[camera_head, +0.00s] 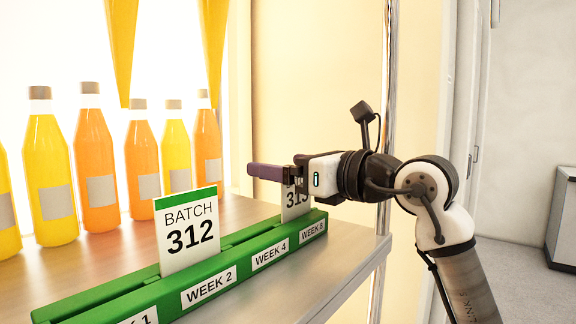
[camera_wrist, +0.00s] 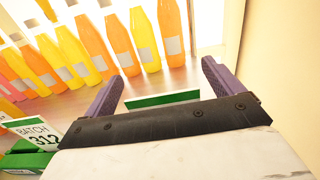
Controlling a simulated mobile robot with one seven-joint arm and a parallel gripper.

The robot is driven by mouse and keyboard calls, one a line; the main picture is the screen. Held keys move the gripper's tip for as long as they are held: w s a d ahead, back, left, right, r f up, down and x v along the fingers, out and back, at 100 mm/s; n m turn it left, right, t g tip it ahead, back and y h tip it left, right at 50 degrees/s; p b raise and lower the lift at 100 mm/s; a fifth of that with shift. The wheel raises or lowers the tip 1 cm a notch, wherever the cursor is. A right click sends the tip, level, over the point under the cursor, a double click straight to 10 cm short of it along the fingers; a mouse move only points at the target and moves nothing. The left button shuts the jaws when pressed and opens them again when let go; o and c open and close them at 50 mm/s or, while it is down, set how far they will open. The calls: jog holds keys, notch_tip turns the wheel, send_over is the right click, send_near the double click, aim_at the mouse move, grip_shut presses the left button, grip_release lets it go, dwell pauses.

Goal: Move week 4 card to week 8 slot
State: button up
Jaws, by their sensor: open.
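A white card with a green top band (camera_wrist: 162,99), its number partly hidden and starting with 31, stands upright in the green rail (camera_head: 236,262). In the head view the card (camera_head: 296,206) is behind the WEEK 8 label (camera_head: 313,231), at the rail's far end. My gripper (camera_head: 252,171) is open at the card's upper part and hides much of it. In the wrist view the purple fingers (camera_wrist: 163,72) are spread, with the card's green top between them and a gap on each side. The slot behind the WEEK 4 label (camera_head: 270,253) looks empty.
A BATCH 312 card (camera_head: 188,232) stands behind the WEEK 2 label (camera_head: 209,286). Several orange and yellow juice bottles (camera_head: 97,165) stand behind the rail on the shelf (camera_head: 345,250). A metal post (camera_head: 388,80) rises behind my arm.

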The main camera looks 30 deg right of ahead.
jog(key=b+v, duration=0.2)
jog(key=v, duration=1.2)
